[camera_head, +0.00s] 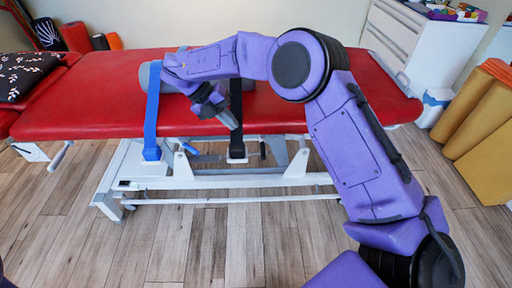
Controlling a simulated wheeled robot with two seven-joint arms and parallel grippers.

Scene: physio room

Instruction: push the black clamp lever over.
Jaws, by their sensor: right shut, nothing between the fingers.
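A black strap (236,105) runs down over the front edge of the red treatment table (90,110) to a white block with a black fitting (237,151) on the frame. A small black upright piece (262,150), which looks like the clamp lever, stands just right of that fitting. A blue strap (153,110) runs down to another white block, with a blue lever (189,148) to its right. My right gripper (234,124) is shut and empty, pointing down in front of the black strap, above the black fitting. My left gripper is out of view.
A grey roll (147,76) lies on the table under the straps, partly hidden by my right arm. A white frame bar (230,201) runs low across the front. A white cabinet (415,45) and yellow rolls (480,120) stand at right. The front floor is clear.

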